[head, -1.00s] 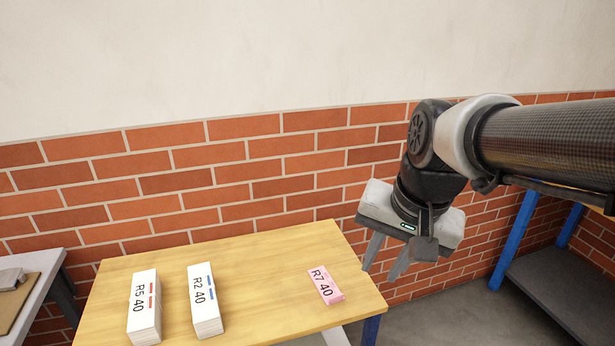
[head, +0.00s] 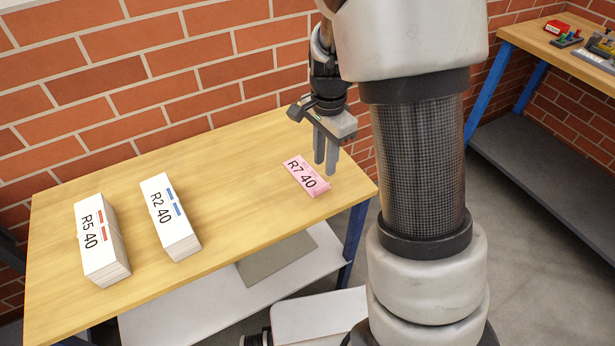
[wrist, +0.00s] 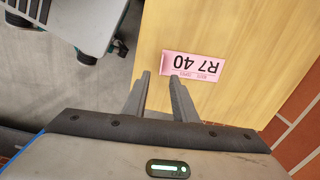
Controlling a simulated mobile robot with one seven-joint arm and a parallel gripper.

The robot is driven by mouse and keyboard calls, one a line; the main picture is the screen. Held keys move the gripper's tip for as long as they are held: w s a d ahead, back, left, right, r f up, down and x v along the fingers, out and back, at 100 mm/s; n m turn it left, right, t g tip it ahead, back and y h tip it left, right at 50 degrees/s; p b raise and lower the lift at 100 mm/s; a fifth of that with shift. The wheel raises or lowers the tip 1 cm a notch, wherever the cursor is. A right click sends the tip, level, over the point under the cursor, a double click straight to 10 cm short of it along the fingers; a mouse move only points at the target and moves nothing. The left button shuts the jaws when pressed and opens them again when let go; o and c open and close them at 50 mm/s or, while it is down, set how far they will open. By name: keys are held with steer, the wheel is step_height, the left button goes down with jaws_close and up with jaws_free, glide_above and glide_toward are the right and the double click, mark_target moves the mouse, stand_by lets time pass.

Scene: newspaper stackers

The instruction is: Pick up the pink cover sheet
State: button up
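The pink cover sheet (head: 307,176), marked R7 40, lies near the right end of the wooden table. It also shows in the wrist view (wrist: 192,67), flat on the wood just beyond my fingertips. My gripper (head: 325,172) points down above the table, beside the sheet on its right in the head view.
The wooden table (head: 235,190) also bears two white paper stacks, R2 40 (head: 171,217) and R5 40 (head: 102,242), on its left side. A brick wall (head: 100,95) runs behind. A blue-legged bench (head: 575,60) stands at right. Table between stacks and sheet is clear.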

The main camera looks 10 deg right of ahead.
mark_target(322, 181)
step_height(322, 181, down, 8)
steer(key=shift+w+a+f+b, duration=0.15)
steer(key=shift+f+b, duration=0.1)
steer(key=shift+b, duration=0.6)
jaws_close()
